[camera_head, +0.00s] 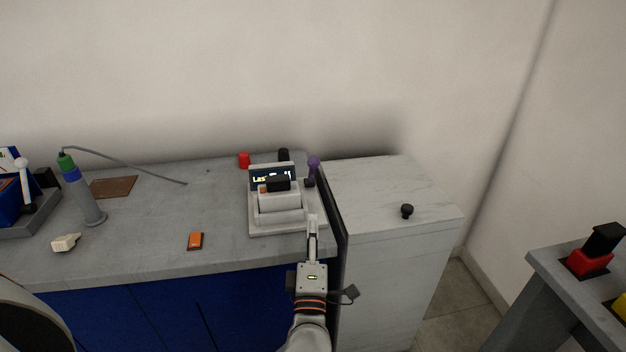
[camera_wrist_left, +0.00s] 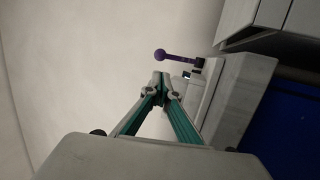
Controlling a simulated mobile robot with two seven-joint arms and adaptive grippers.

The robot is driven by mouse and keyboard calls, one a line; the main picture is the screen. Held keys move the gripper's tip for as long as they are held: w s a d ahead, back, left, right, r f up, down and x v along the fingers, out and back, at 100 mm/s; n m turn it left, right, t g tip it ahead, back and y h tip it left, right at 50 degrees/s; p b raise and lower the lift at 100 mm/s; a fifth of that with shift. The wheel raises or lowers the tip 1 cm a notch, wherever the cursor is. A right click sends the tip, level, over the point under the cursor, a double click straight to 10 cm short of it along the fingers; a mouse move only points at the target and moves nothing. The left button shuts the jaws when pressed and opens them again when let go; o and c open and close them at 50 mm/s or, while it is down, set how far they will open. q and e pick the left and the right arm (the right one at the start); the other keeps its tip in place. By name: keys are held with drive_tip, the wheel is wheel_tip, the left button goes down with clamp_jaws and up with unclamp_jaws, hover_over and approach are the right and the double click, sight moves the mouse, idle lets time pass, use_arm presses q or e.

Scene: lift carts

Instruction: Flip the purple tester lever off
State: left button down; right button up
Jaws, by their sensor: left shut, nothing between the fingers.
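The tester (camera_head: 283,218) is a light grey box with a dark lit display, standing near the right end of the grey workbench. Its purple lever (camera_head: 313,165) rises at the tester's right side, with a round purple knob. In the left wrist view the purple lever (camera_wrist_left: 178,57) lies just beyond the fingertips, apart from them. My left gripper (camera_head: 313,220) is shut and empty at the tester's front right corner, in front of the lever. The left wrist view also shows its closed fingertips (camera_wrist_left: 160,82). My right gripper is not in view.
A dark upright panel (camera_head: 332,215) stands close to the right of my left gripper, beside a white cabinet (camera_head: 385,190) with a black knob. An orange-and-black item (camera_head: 195,240) and a soldering-iron-like tool (camera_head: 85,195) are on the workbench (camera_head: 150,235). The bench middle is mostly clear.

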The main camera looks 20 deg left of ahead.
sight(313, 168)
use_arm(q)
drive_tip(key=shift+w+a, duration=0.1)
drive_tip(key=shift+a, duration=0.05)
drive_tip(key=shift+w+r, duration=0.2)
drive_tip(key=shift+w, duration=0.05)
drive_tip(key=p+x, duration=0.1)
drive_tip(key=x, duration=1.2)
drive_tip(key=shift+w+a, duration=0.15)
drive_tip(key=shift+a, duration=0.05)
drive_tip(key=shift+w, duration=0.1)
